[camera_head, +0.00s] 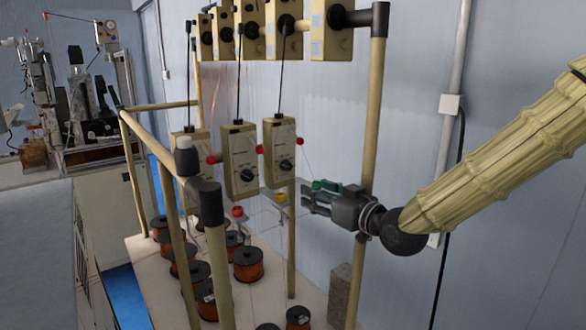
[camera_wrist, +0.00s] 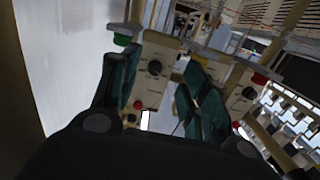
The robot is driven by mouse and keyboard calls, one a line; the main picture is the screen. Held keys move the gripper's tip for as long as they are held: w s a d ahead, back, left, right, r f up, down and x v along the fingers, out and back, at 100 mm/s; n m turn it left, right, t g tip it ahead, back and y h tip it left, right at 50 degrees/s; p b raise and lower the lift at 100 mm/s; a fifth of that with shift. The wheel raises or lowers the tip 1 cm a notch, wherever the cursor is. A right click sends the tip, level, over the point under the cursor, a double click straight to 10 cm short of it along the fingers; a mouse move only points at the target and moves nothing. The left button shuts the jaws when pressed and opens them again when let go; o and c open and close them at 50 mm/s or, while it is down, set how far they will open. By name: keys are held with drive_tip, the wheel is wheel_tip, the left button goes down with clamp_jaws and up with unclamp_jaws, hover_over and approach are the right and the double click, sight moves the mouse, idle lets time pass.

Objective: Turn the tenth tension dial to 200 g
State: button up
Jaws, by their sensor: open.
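Beige tension boxes with black dials hang in the frame in the head view: a right one (camera_head: 279,150), a middle one (camera_head: 240,160) and a partly hidden left one (camera_head: 187,143). I cannot read a number or setting, nor tell which is the tenth. My gripper (camera_head: 312,198) is open and empty, to the right of and slightly below the right box, apart from it. A second dialled box (camera_wrist: 241,92) shows behind the right finger.
An upper row of boxes (camera_head: 331,32) hangs above on the rail. A beige post (camera_head: 374,110) stands beside my gripper. Several copper wire spools (camera_head: 248,263) stand on the white table below. Thin black rods (camera_head: 281,80) rise from the lower boxes. The wall is behind.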

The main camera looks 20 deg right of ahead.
sight(289, 166)
drive_tip(key=shift+t+y, duration=0.3)
drive_tip(key=shift+t, duration=0.1)
drive_tip(key=shift+w+a+r+p, duration=0.55)
drive_tip(key=shift+w+a+p, duration=0.1)
drive_tip(key=shift+w, duration=1)
drive_tip(key=shift+w+a+r+p, duration=0.5)
drive_tip(key=shift+w+r+p, duration=0.15)
drive_tip(key=shift+w, duration=1)
drive_tip(key=shift+w+a+r+p, duration=0.5)
drive_tip(key=shift+w+a+p, duration=0.15)
drive_tip(key=shift+w, duration=1)
drive_tip(key=shift+d, duration=0.1)
clamp_jaws()
